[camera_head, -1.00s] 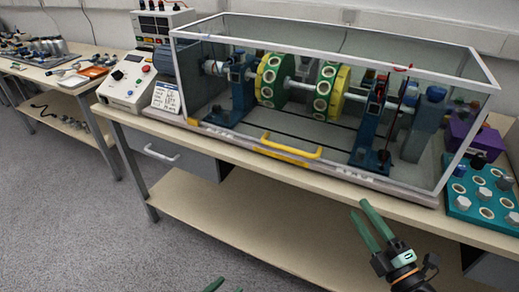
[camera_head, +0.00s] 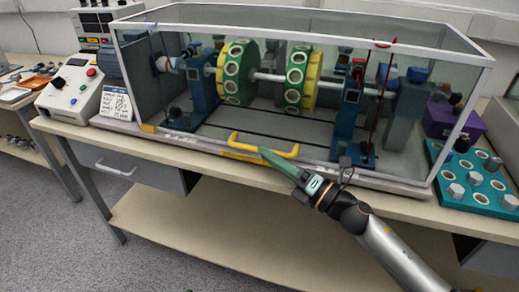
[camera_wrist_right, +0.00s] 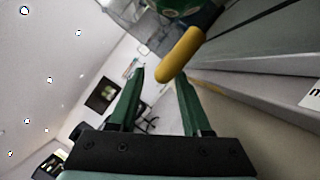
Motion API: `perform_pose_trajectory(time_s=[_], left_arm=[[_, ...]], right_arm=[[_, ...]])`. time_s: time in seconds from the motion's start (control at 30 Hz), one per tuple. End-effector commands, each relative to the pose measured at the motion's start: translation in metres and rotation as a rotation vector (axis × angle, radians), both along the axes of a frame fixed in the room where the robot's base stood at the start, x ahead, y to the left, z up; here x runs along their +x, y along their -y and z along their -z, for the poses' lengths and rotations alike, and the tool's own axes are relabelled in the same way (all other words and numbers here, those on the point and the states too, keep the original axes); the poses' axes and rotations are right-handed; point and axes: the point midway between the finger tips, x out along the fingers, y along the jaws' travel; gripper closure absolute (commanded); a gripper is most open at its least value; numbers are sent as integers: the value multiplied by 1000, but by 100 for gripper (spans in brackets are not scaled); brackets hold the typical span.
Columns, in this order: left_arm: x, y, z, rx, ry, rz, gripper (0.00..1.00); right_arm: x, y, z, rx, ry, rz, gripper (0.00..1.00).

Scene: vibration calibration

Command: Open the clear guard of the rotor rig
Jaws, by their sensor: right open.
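The clear guard (camera_head: 459,125), a transparent box with a pale frame, stands closed over the rotor rig. Inside, two green and yellow discs (camera_head: 238,73) sit on a horizontal shaft. A yellow handle (camera_head: 280,151) runs along the guard's lower front edge. My right gripper (camera_head: 268,154) is open, with its green fingers at the right part of the handle. In the right wrist view the handle's rounded end (camera_wrist_right: 180,57) shows at the fingertips (camera_wrist_right: 160,78). I cannot tell whether they touch it. My left gripper is not in view.
A control box (camera_head: 70,88) with buttons and a note card (camera_head: 116,104) stand left of the rig. A teal tray (camera_head: 480,200) of weights and a purple box (camera_head: 452,119) are at the right. A drawer (camera_head: 130,168) and a lower shelf lie below the benchtop.

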Motion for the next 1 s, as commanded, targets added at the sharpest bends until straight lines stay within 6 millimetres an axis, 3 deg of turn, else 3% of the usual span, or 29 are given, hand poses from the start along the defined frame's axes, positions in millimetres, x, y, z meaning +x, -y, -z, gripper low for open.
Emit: perform_pose_trajectory(time_s=[0.2, 0.57, 1.0], left_arm=[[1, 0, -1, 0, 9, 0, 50], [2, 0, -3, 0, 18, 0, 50], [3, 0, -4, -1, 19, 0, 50]], right_arm=[[16, -21, -6, 1, 0, -1, 52], [19, -26, -7, 1, -2, 0, 52], [19, -25, -7, 1, -2, 0, 99]])
